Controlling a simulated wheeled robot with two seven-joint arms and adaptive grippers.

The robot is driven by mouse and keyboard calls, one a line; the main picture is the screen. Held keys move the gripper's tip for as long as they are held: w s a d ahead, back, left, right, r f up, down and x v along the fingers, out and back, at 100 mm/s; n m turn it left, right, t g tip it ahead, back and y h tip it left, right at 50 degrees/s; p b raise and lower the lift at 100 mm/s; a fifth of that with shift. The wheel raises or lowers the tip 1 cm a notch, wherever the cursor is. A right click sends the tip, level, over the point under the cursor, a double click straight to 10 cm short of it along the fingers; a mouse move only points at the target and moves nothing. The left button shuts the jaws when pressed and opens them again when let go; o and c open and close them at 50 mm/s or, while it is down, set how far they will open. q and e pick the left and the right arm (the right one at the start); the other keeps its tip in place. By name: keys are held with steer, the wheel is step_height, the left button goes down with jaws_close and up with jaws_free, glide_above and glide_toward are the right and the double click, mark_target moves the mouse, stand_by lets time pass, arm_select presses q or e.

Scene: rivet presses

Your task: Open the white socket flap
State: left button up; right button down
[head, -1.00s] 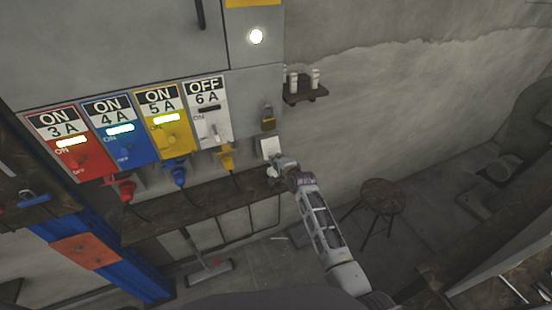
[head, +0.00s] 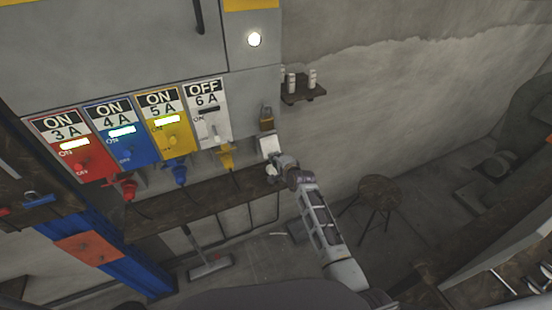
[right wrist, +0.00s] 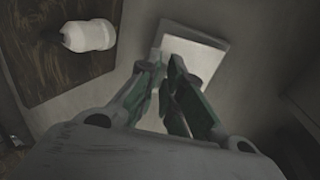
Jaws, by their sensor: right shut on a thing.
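My left gripper is not in view.
A white plug (right wrist: 88,36) lies on the brown shelf (head: 190,212) beside the gripper. The white 6A panel (head: 208,115) reads OFF. A stool (head: 379,190) stands on the floor to the right.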

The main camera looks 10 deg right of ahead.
steer(key=shift+w+r, duration=0.25)
steer(key=shift+r, duration=0.5)
steer(key=c, duration=1.6)
jaws_free()
steer(key=shift+f, duration=0.15)
steer(key=shift+s+f, duration=0.1)
steer(key=shift+f, duration=0.1)
steer(key=shift+s, duration=0.15)
steer(key=shift+s, duration=0.1)
steer(key=v, duration=1.1)
steer(key=shift+s, duration=0.25)
steer(key=shift+d+r, duration=0.1)
steer(key=shift+d, duration=0.05)
